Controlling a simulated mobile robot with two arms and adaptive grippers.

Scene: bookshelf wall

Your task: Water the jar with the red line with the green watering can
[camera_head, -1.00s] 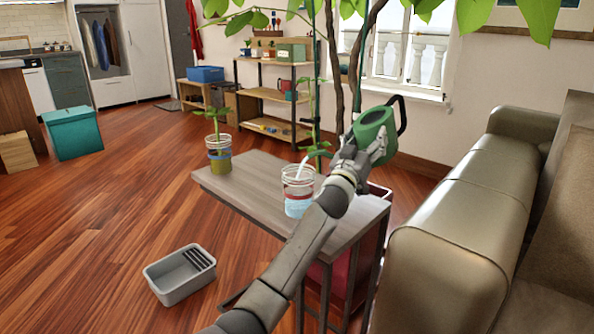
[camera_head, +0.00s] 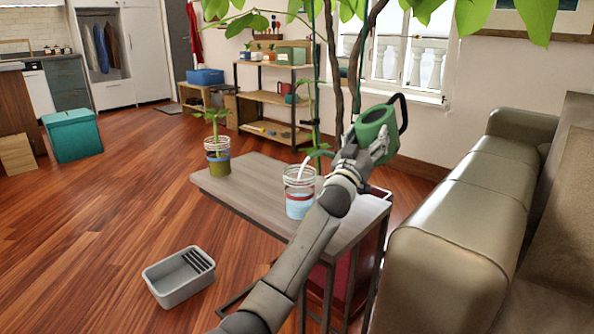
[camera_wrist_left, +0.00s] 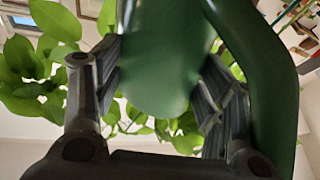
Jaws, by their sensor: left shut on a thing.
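The green watering can (camera_head: 374,130) is held tilted above the right part of the small grey table, its dark handle loop to the right. My left gripper (camera_head: 354,152) is shut on it; in the left wrist view the fingers (camera_wrist_left: 155,85) sit on both sides of the green body (camera_wrist_left: 160,50). A pale stream of water (camera_head: 304,168) runs down into the open clear jar with the red line (camera_head: 299,190). This jar stands upright on the table, with light blue water up to about the red band. The spout is partly hidden. My right gripper is out of view.
A second jar with a blue band and a plant (camera_head: 217,158) stands at the table's (camera_head: 250,185) far left corner. A leafy plant hangs overhead. A grey bin (camera_head: 180,277) lies on the floor; a sofa (camera_head: 450,220) stands close on the right.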

